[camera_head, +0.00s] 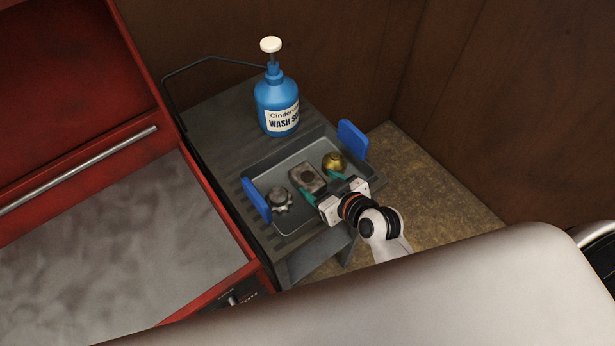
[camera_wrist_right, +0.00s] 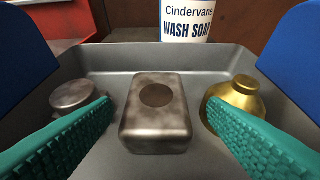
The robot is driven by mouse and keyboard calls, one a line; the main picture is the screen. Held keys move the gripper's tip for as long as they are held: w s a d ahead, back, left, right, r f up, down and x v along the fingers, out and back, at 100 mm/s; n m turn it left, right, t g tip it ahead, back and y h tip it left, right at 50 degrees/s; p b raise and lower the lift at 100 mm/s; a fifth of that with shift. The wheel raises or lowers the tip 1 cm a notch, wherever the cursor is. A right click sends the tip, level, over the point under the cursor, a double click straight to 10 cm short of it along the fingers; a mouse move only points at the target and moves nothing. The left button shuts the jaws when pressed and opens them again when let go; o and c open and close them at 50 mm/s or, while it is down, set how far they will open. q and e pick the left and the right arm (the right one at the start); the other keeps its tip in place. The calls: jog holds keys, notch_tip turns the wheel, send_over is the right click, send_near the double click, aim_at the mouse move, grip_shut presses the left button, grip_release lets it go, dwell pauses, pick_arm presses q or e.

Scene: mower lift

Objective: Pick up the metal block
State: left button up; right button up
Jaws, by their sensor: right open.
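The metal block (camera_head: 307,178) is a worn grey rectangular piece with a dark round spot on top. It lies in the middle of a grey tray (camera_head: 290,150) with blue handles. In the right wrist view the block (camera_wrist_right: 156,115) sits centred ahead, between the two green fingers. My right gripper (camera_head: 320,186) is open and empty at the near side of the tray; the fingers do not appear to touch the block. My left gripper is not in view.
A grey gear-like part (camera_head: 279,200) lies left of the block, a brass piece (camera_head: 334,163) right of it, both close to the fingers. A blue wash soap bottle (camera_head: 277,100) stands behind the tray. A red cabinet (camera_head: 95,120) is at left.

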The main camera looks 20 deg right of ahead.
aim_at(309, 179)
jog(key=shift+p+x, duration=0.7)
jog(key=shift+x, duration=2.25)
jog(key=shift+s+a, duration=0.1)
jog(key=shift+a, duration=0.05)
jog(key=shift+c, duration=0.4)
jog(key=shift+r, duration=0.1)
jog(key=c, duration=0.9)
